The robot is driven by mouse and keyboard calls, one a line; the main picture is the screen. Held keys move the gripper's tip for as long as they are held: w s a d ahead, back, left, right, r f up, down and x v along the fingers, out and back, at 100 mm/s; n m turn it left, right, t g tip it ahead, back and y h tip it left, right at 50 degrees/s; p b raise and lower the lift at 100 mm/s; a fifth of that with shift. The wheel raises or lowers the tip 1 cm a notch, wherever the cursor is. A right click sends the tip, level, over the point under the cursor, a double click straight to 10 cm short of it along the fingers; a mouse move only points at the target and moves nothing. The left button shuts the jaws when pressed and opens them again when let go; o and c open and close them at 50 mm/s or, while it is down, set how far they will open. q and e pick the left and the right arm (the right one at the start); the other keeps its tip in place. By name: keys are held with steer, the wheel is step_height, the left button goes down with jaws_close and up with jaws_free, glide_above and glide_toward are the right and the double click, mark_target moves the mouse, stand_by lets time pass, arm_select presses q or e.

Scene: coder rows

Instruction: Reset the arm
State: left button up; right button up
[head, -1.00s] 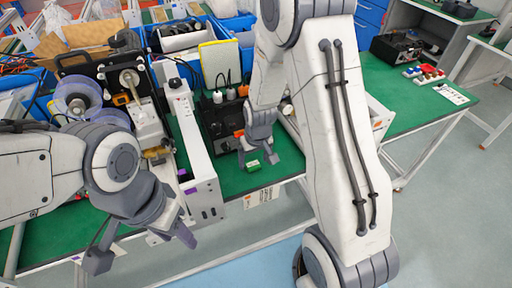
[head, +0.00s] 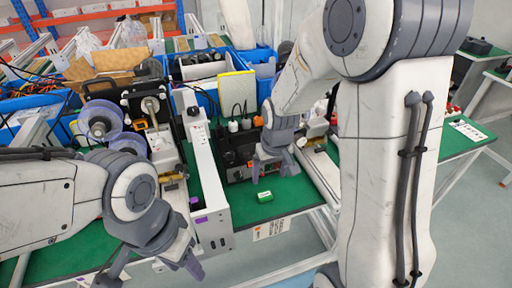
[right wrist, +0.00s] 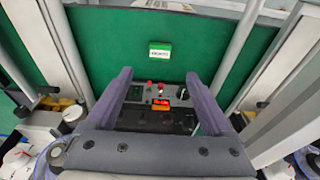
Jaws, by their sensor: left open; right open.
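My left gripper (head: 150,262) hangs at the lower left in the head view, in front of the table's front edge, open and empty. My right gripper (head: 268,172) is over the green table in front of a black device, open with nothing between its fingers. It also shows in the right wrist view (right wrist: 160,95), its two dark fingers spread apart. A small green box (head: 265,196) with a white label lies on the table just below the right gripper in the head view. The box (right wrist: 160,51) lies beyond the fingertips in the right wrist view.
A black device (head: 236,145) with red and orange controls stands behind the right gripper. A white conveyor-like rail (head: 208,190) stands left of the box. Blue bins (head: 195,68) line the back. A side table with small red parts (head: 452,110) is at right.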

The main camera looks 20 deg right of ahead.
steer(key=s+a+r+n+g, duration=0.1)
steer(key=s+a+r+n, duration=0.2)
steer(key=s+a, duration=0.4)
steer(key=s+a+r+n+g+y, duration=0.1)
steer(key=s+a+r+n, duration=0.2)
steer(key=s+a, duration=0.4)
steer(key=s+r, duration=0.1)
steer(key=s, duration=0.6)
steer(key=shift+s+r+n, duration=0.2)
steer(key=shift+s+n, duration=0.15)
steer(key=shift+n, duration=0.05)
